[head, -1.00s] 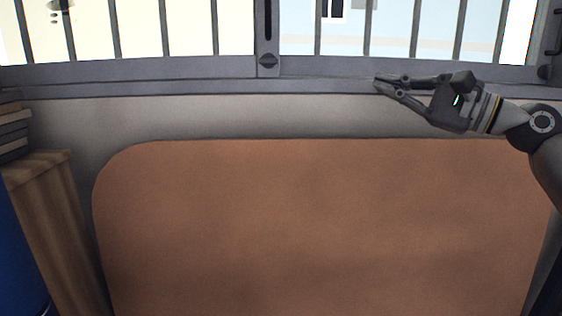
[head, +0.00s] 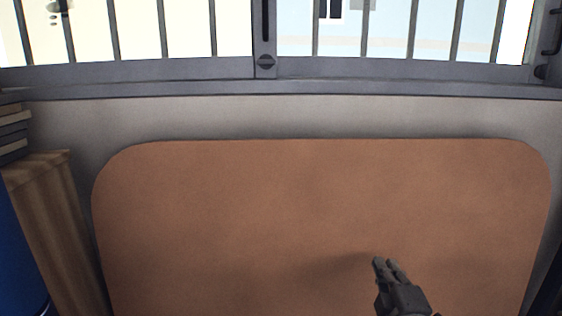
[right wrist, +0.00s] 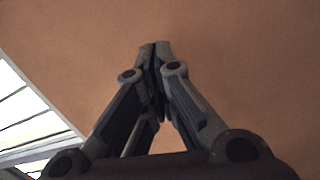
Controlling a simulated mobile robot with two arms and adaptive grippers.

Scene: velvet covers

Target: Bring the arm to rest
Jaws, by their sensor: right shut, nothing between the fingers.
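My right gripper (head: 384,263) shows at the lower right of the head view, in front of the brown panel (head: 220,210). Its fingers point up and slightly left. In the right wrist view my right gripper (right wrist: 154,46) has its fingertips together, with nothing between them. The brown panel (right wrist: 240,60) fills most of the background there. The rest of my right arm is below the head view's edge. My left gripper is not in view.
A barred window with a grey sill (head: 160,90) runs along the top. A wooden cabinet (head: 55,220) stands at the left, with several stacked books (head: 12,130) near it. A blue object (head: 18,260) is at the far left edge. The space before the panel looks clear.

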